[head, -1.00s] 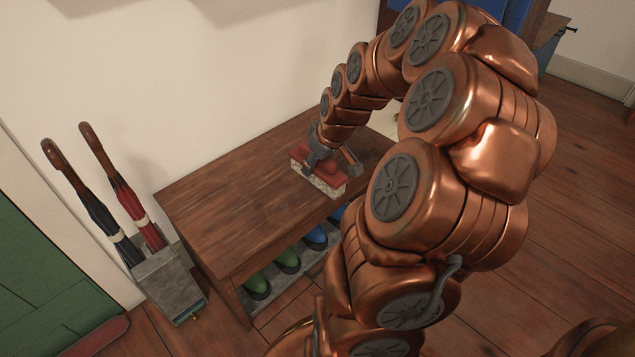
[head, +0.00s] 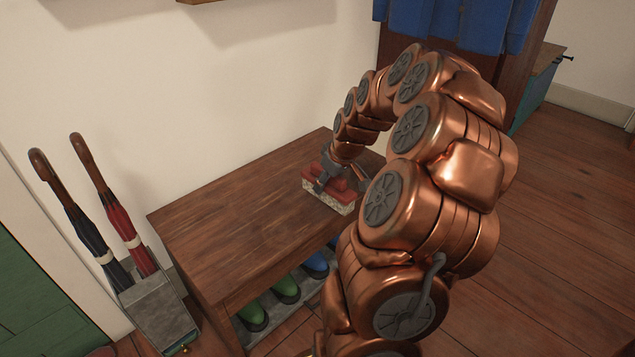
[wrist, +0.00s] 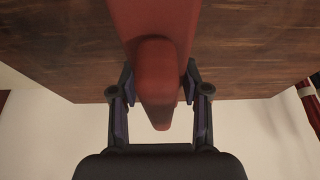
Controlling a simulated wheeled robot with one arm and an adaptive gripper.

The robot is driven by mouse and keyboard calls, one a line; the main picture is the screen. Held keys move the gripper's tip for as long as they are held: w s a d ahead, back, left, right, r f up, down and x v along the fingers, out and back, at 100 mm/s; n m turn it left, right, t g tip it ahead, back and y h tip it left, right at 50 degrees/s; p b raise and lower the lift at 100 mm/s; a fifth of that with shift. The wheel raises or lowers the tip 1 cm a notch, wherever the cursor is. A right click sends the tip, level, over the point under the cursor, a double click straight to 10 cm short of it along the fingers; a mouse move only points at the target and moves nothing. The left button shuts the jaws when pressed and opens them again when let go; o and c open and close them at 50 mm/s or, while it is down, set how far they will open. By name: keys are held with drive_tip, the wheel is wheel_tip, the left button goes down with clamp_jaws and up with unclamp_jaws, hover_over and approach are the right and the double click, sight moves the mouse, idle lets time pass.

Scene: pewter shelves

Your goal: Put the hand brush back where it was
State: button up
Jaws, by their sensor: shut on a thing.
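The hand brush (head: 330,195) has a red wooden back and pale bristles. It is at the right part of the brown wooden bench (head: 225,230), bristles down; I cannot tell whether they touch the top. My gripper (head: 331,178) is shut on the brush from above. In the wrist view the red brush (wrist: 155,75) runs lengthwise between the two fingers of my gripper (wrist: 158,92), with the bench top behind it. My arm hides the right end of the bench.
Two umbrellas, one black (head: 85,235) and one red (head: 122,220), stand in a grey holder (head: 160,312) left of the bench. Green boots (head: 285,290) and a blue boot (head: 316,265) sit below the bench top. The left part of the top is clear.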

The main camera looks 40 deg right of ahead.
sight(317, 178)
drive_tip(key=w+d, duration=0.1)
drive_tip(key=w, duration=0.1)
drive_tip(key=w+d+b, duration=0.1)
drive_tip(key=w, duration=0.3)
drive_tip(key=shift+w+d+f+b, duration=0.1)
drive_tip(key=shift+d+f+b, duration=0.2)
drive_tip(key=shift+d, duration=0.1)
drive_tip(key=shift+f+b, duration=0.95)
drive_tip(key=shift+f, duration=0.8)
drive_tip(key=shift+f, duration=0.15)
drive_tip(key=o, duration=1.1)
